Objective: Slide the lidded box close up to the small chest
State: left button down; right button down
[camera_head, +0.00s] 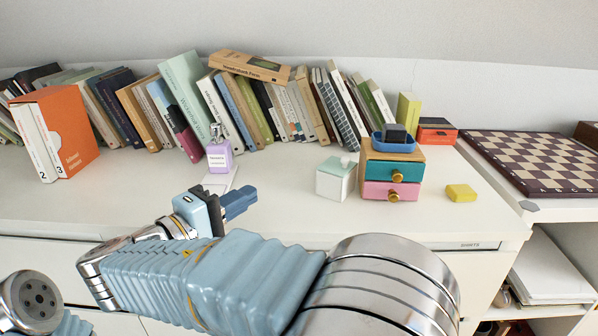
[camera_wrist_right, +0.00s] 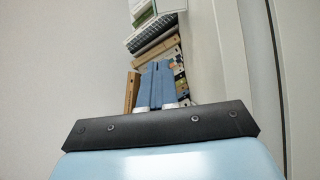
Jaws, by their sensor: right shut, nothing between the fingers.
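The lidded box (camera_head: 334,183), white with a pale green lid, stands on the white counter just left of the small chest. A narrow gap seems to lie between them. The small chest (camera_head: 377,154) has a wooden body, a teal drawer over a pink one, and brass knobs. Both drawers look shut. My right gripper (camera_head: 250,196) is shut and empty, well to the left of the box, its blue fingers pointing right. My left gripper is out of view.
A blue tray (camera_head: 393,146) with a dark object sits on the chest. A purple bottle (camera_head: 219,157) stands behind my right gripper. A yellow block (camera_head: 461,193) lies right of the chest. Books (camera_head: 185,95) line the back. The counter between my gripper and the box looks clear.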

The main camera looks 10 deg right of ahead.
aim_at(320, 171)
jog(key=x, duration=0.9)
jog(key=shift+w+d+p, duration=0.1)
jog(key=shift+d+p, duration=0.05)
jog(key=shift+p, duration=0.2)
jog(key=d, duration=0.3)
jog(key=shift+d, duration=0.15)
jog(key=shift+s+d, duration=0.25)
jog(key=shift+d, duration=0.15)
jog(key=shift+s+d+f+b, duration=0.15)
jog(key=shift+d+b, duration=0.2)
jog(key=shift+d, duration=0.65)
